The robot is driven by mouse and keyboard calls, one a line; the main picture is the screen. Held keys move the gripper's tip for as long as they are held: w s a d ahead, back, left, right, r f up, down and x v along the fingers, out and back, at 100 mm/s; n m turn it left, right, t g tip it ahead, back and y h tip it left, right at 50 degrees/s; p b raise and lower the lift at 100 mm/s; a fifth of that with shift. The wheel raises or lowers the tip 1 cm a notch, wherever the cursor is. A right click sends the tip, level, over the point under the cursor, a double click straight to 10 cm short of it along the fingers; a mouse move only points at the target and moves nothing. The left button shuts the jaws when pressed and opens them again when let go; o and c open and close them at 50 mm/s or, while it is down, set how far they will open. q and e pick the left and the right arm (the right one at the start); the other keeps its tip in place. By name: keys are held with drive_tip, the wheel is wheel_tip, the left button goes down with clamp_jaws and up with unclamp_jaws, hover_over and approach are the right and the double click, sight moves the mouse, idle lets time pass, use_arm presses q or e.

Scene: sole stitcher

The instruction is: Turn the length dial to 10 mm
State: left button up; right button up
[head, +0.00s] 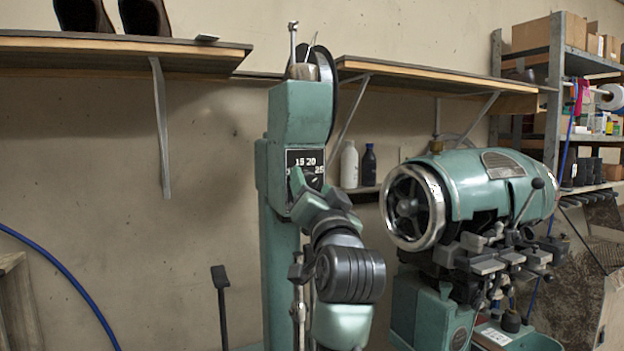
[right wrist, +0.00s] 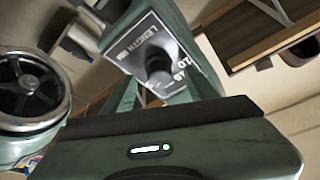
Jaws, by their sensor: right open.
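The length dial is on a black plate (head: 305,160) on the green column of the sole stitcher (head: 290,118). In the head view the numbers 15, 20 and 25 show, and my right gripper (head: 316,190) covers the lower part and the knob. In the right wrist view the plate (right wrist: 143,46) reads LENGTH MM, and the dark round knob (right wrist: 159,72) stands out from it. My right gripper (right wrist: 165,92) is open in front of the dial. Whether its fingers touch the knob, and where the knob points, I cannot tell. My left gripper is not in view.
A green machine with a handwheel (head: 408,207) stands to the right of the column. A wall shelf (head: 110,45) with dark shoes is at upper left, and another shelf (head: 435,80) is behind the column. Two bottles (head: 349,165) stand behind. The wall at left is bare.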

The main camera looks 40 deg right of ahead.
drive_tip(key=shift+w+d+r, duration=0.15)
drive_tip(key=shift+w+d, duration=0.05)
drive_tip(key=shift+w, duration=0.25)
clamp_jaws()
